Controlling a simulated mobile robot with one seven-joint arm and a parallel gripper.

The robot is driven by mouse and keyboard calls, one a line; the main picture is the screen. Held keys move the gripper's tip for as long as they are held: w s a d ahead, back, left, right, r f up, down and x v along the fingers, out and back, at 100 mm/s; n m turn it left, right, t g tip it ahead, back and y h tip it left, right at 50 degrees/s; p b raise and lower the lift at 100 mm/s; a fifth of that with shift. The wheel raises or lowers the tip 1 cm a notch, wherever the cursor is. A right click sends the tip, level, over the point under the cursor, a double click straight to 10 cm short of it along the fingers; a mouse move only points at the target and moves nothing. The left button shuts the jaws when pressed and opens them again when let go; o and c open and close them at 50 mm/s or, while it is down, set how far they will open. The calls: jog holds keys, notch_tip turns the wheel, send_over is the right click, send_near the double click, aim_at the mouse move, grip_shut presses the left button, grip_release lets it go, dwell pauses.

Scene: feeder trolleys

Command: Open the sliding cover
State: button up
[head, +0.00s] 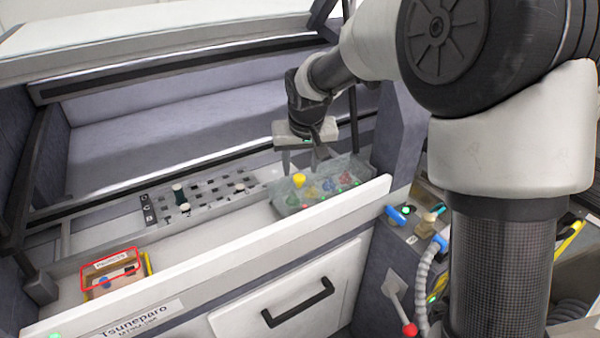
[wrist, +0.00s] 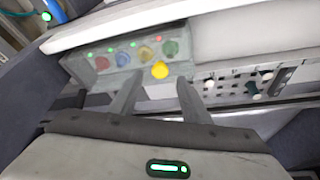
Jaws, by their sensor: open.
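A grey, partly see-through box (head: 350,166) with several coloured knobs under its top stands on the trolley's white ledge. Its top looks like the sliding cover, though I cannot be certain. My gripper (head: 303,170) points down over the box. Its jaws are open and empty. In the wrist view the fingertips (wrist: 158,88) lie either side of the yellow knob in the picture; contact with it is not visible.
A grey slotted plate (head: 215,205) with small pegs lies left of the box. A red-rimmed bin (head: 110,258) sits at far left. A raised white front rail (head: 230,247) runs before the ledge. Blue-handled fittings (head: 398,215) and a hose stand at right.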

aim_at(299, 177)
jog(key=shift+x, duration=2)
grip_shut()
